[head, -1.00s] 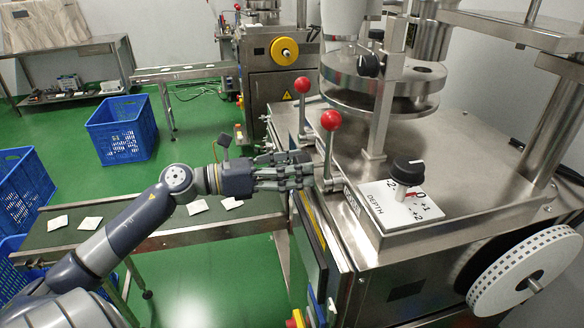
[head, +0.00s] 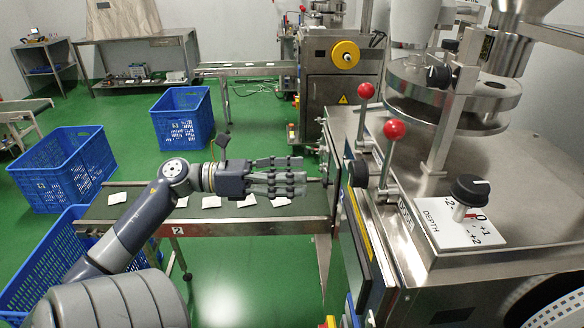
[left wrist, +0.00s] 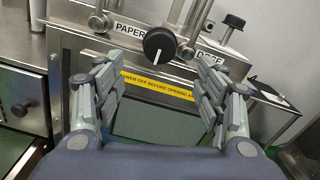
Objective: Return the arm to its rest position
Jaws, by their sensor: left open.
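My left gripper (head: 300,182) is open and empty. In the head view its arm comes in from the left, and the fingers point right, above the end of the conveyor and just short of the near packing machine (head: 395,262). In the left wrist view the two finger groups (left wrist: 160,78) are spread apart with nothing between them. Beyond them are a black knob (left wrist: 159,46), a yellow warning strip (left wrist: 158,85) and the labels "PAPER" and "DOSE". My right gripper is not in view.
A conveyor (head: 255,232) with several white teabags runs below my left arm. Two red-balled levers (head: 393,130) and a DEPTH dial (head: 470,190) stand on the machine. Blue crates (head: 65,170) stand on the green floor, which is open behind the conveyor.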

